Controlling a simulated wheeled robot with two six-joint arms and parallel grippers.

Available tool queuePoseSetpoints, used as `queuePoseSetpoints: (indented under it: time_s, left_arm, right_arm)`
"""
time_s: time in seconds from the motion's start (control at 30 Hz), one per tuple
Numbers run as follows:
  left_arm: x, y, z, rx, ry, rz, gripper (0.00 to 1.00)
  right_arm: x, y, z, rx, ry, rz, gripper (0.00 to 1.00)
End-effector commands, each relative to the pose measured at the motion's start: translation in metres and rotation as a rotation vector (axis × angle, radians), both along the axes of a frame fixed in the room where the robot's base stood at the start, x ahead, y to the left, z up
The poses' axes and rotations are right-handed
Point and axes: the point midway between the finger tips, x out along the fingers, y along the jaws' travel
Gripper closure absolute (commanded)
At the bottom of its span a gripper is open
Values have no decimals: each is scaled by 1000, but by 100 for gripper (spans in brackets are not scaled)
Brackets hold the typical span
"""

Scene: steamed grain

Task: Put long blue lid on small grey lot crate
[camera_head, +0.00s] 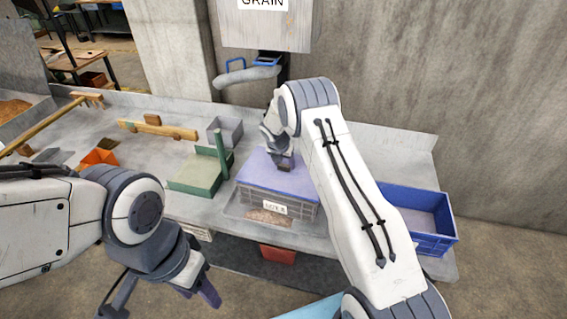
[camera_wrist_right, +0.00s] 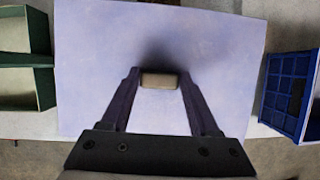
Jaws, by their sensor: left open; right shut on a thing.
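The long blue lid (camera_wrist_right: 100,50) is a flat pale-blue panel with a small tan handle (camera_wrist_right: 160,80). In the head view the lid (camera_head: 262,176) lies over the top of the small grey lot crate (camera_head: 247,199), which has a white label on its front. My right gripper (camera_wrist_right: 159,79) is shut on the lid's handle; in the head view (camera_head: 284,166) it points down onto the lid. Whether the lid sits flush on the crate's rim cannot be told. My left gripper (camera_head: 208,296) is open and empty, low in front of the table.
A blue crate (camera_head: 436,243) stands at the table's right end. A green box (camera_head: 192,184) with an upright post is left of the grey crate. A small grey bin (camera_head: 226,131), wooden tool (camera_head: 160,129) and orange scoop (camera_head: 99,157) lie further back-left.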

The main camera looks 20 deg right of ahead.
Motion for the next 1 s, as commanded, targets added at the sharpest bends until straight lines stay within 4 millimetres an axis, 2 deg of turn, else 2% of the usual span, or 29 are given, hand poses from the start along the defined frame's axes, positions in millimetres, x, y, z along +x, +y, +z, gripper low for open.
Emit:
queuePoseSetpoints:
  time_s: [1.0]
  left_arm:
    - [0, 0, -5, 0, 0, 0, 50]
  right_arm:
    - [0, 0, -13, 1, -1, 0, 100]
